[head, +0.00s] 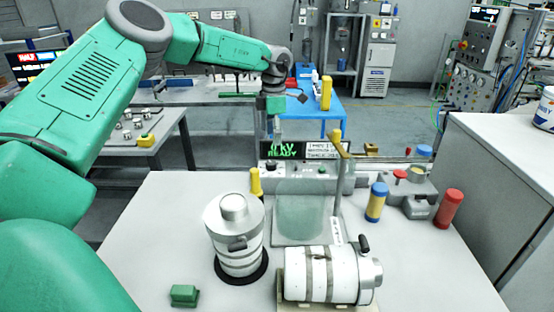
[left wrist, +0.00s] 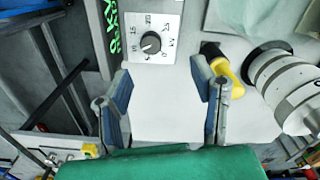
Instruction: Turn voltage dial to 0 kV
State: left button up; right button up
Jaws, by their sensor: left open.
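The voltage dial (left wrist: 151,43) is a dark round knob on a white plate with printed marks, at the upper middle of the left wrist view. The display (head: 284,150) at the back of the table shows green text that seems to read "0 kV READY". My left gripper (head: 277,128) hangs above and in front of this display. In the left wrist view its fingers (left wrist: 162,80) are spread apart and empty, with the dial beyond them, apart from both. My right gripper is not in view.
A yellow-and-black handle (left wrist: 228,78) stands close beside one left finger. A white ribbed cylinder (head: 236,238) stands upright, and another (head: 320,275) lies in a cradle. A clear panel (head: 300,210) stands before the display unit. The table's front left is mostly clear around a green block (head: 184,295).

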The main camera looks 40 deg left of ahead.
aim_at(270, 162)
pick_arm(q)
jog(key=f, duration=0.2)
jog(key=a+f, duration=0.1)
jog(key=f, duration=0.2)
jog(key=a+f, duration=0.1)
jog(key=f, duration=0.1)
jog(key=shift+w+f+p, duration=0.25)
jog(key=shift+w+p, duration=0.15)
jog(key=f, duration=0.2)
jog(key=a+f, duration=0.1)
jog(key=shift+s, duration=0.35)
jog(key=shift+w+d+f, duration=0.35)
jog(key=shift+d+f, duration=0.1)
jog(key=shift+w+d, duration=0.1)
jog(key=shift+d, duration=0.25)
jog(key=shift+r, duration=0.15)
jog(key=shift+c, duration=0.3)
jog(key=shift+s, duration=0.2)
jog(key=c, duration=0.7)
jog(key=shift+a, duration=0.2)
jog(key=c, duration=0.4)
jog(key=shift+o, duration=0.2)
jog(key=shift+s+a, duration=0.1)
jog(key=shift+a, duration=0.1)
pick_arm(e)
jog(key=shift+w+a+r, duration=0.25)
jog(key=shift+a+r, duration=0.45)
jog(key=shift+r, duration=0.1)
